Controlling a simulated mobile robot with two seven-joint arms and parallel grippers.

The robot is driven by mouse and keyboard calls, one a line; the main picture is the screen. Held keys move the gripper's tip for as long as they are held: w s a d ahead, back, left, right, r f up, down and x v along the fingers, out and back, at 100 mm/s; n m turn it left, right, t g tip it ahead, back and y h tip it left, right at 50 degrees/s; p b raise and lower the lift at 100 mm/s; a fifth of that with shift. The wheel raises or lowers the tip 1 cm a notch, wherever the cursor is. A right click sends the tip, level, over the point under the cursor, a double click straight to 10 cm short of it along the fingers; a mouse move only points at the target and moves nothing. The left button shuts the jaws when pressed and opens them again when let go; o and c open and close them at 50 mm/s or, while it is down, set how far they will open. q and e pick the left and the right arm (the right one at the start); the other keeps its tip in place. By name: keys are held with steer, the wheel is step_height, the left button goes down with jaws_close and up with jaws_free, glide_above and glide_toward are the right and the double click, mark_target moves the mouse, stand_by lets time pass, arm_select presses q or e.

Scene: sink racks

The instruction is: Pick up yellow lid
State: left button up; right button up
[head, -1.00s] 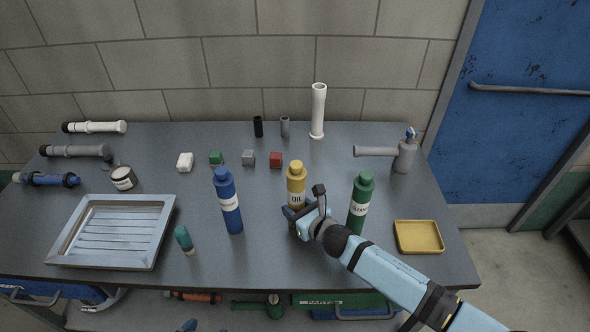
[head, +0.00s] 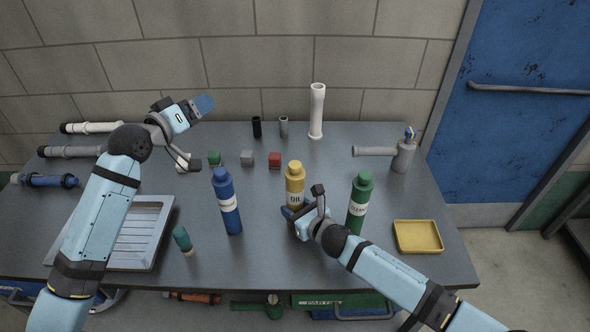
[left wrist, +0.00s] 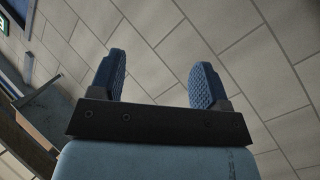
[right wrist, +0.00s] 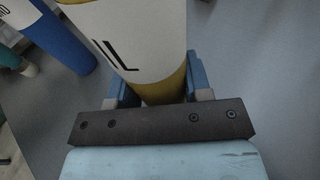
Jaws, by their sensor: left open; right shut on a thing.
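The yellow lid (head: 295,168) is the cap on top of the yellow oil bottle (head: 294,186), which stands upright on the table between a blue and a green bottle. My right gripper (head: 293,214) is shut on the lower part of the oil bottle; the right wrist view shows the yellow and white bottle (right wrist: 140,45) between its fingers. My left gripper (head: 203,104) is raised above the back left of the table, well away from the lid. In the left wrist view its fingers (left wrist: 158,82) are open and empty, facing the wall.
A blue bottle (head: 227,205) stands left of the oil bottle and a green cleaner bottle (head: 359,205) right of it. A yellow tray (head: 418,237) lies at right. Small blocks, pipes and a grey tray (head: 160,230) share the table. A tall white pipe (head: 316,112) stands behind.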

arm_select(q)
step_height(320, 180, up, 7)
steer(key=w+d+g+h, duration=0.2)
steer(key=d, duration=0.1)
steer(key=m+g+y, duration=0.5)
steer(key=g+y, duration=0.5)
steer(key=g, duration=0.1)
glide_toward(295, 164)
step_height(295, 164, down, 5)
steer(key=shift+s+d+r, duration=0.15)
steer(key=shift+d, duration=0.05)
steer(key=f, duration=0.2)
steer(key=w+f, duration=0.1)
steer(key=f, duration=0.1)
steer(key=shift+w+d+f, duration=0.1)
steer(key=shift+w+f, duration=0.25)
steer(key=shift+f, duration=0.45)
steer(key=c, duration=1)
